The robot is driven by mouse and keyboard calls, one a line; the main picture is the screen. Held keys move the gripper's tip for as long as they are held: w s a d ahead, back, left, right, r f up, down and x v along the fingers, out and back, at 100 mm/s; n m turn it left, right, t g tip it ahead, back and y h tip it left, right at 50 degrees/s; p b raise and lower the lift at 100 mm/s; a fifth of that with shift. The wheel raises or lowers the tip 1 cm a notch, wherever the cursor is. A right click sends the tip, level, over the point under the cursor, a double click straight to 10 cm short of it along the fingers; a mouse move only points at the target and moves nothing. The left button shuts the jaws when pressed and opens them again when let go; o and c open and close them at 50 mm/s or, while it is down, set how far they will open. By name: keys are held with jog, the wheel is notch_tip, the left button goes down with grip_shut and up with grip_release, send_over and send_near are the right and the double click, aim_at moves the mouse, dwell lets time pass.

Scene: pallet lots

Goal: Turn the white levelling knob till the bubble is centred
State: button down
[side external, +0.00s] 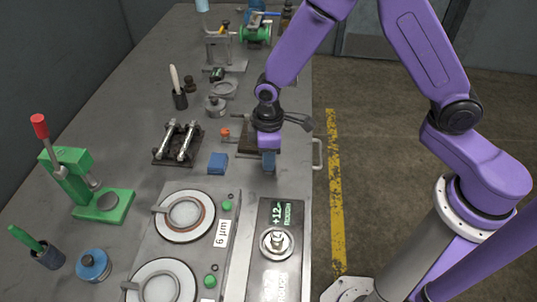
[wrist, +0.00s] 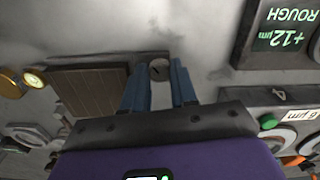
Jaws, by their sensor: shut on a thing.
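My gripper (side external: 269,166) points down at the bench near its right edge, beside a dark brown plate (side external: 249,137). In the wrist view its two blue fingers (wrist: 159,82) stand either side of a small round knob (wrist: 159,68), greyish in this light, with a dark mark on its face. The gripper is shut on this knob, which the side view hides. The brown plate (wrist: 92,92) lies left of the fingers in the wrist view. A small yellow-lit round thing (wrist: 33,79) by its corner may be the bubble vial; no bubble position can be read.
A dark panel (side external: 263,212) reading +12 ROUGH stands close in front of my gripper. Left are a blue block (side external: 218,163), a rack with metal rods (side external: 178,143), a lapping plate unit (side external: 226,210) and a green press (side external: 102,207).

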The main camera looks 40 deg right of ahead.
jog(key=shift+n, duration=0.5)
jog(key=c, duration=0.9)
grip_release()
notch_tip(320, 180, up, 18)
jog(key=shift+f, duration=0.25)
jog(key=shift+n, duration=0.5)
jog(key=s+d, duration=0.4)
jog(key=s, duration=0.4)
jog(key=s+d, duration=0.5)
jog(key=s, duration=0.3)
jog(key=s+d+f, duration=0.1)
jog(key=s+d, duration=0.4)
jog(key=s, duration=0.3)
jog(key=shift+d, duration=0.2)
